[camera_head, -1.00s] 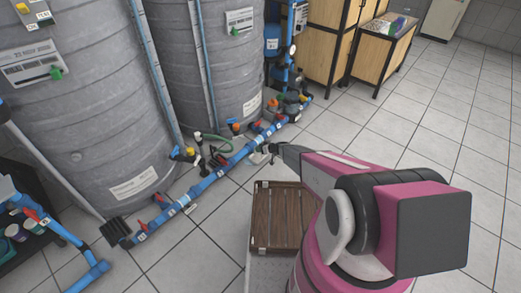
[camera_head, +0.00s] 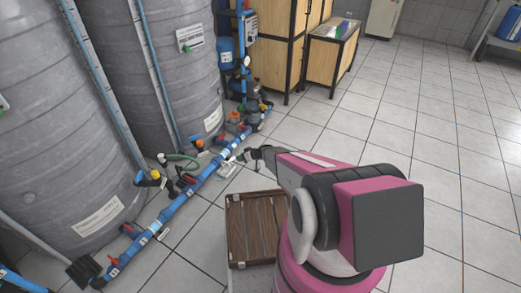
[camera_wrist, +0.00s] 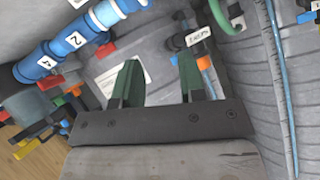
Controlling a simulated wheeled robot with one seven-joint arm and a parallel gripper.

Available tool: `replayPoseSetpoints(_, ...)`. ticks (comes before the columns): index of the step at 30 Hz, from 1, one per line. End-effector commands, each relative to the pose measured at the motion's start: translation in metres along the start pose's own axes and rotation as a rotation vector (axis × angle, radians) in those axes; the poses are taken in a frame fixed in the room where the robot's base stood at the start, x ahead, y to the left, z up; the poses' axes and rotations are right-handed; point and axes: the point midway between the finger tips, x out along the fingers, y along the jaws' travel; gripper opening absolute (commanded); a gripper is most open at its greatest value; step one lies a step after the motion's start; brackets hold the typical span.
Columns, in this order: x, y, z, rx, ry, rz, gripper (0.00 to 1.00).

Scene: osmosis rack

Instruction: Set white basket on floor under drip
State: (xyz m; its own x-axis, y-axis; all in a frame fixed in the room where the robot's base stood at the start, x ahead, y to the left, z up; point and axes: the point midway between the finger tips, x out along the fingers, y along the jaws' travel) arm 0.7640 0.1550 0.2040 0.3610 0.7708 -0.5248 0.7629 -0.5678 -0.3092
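My gripper (camera_head: 248,156) is at the end of my arm, low by the blue floor pipe. In the wrist view its two green fingers (camera_wrist: 158,78) stand apart with nothing held between them. A small whitish object (camera_head: 228,168) lies on the floor by the pipe, just left of my gripper; I cannot tell whether it is the white basket. No basket shows clearly in the wrist view. The drip itself cannot be made out.
The blue pipe (camera_head: 180,198) with red-handled valves runs along the floor before two grey tanks (camera_head: 165,75). A slatted brown top (camera_head: 256,228) is beside my arm. Wooden cabinets (camera_head: 325,62) stand behind. Tiled floor on the right is clear.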

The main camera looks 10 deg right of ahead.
Motion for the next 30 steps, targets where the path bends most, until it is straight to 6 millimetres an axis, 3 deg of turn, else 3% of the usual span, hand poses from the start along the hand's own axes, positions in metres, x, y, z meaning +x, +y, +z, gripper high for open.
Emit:
replayPoseSetpoints(1,-0.023,-0.021,-0.014,0.018,-0.03,-0.011,0.38)
replayPoseSetpoints(5,-0.077,-0.064,-0.043,0.1,-0.156,-0.031,0.38)
replayPoseSetpoints(9,-0.145,-0.112,-0.067,0.211,-0.324,0.004,0.38)
replayPoseSetpoints(15,-0.253,-0.175,-0.085,0.396,-0.56,0.183,0.38)
replayPoseSetpoints(21,-0.354,-0.224,-0.092,0.572,-0.71,0.47,0.38)
replayPoseSetpoints(25,-0.397,-0.24,-0.093,0.647,-0.746,0.623,0.38)
replayPoseSetpoints(30,-0.417,-0.246,-0.095,0.688,-0.755,0.712,0.38)
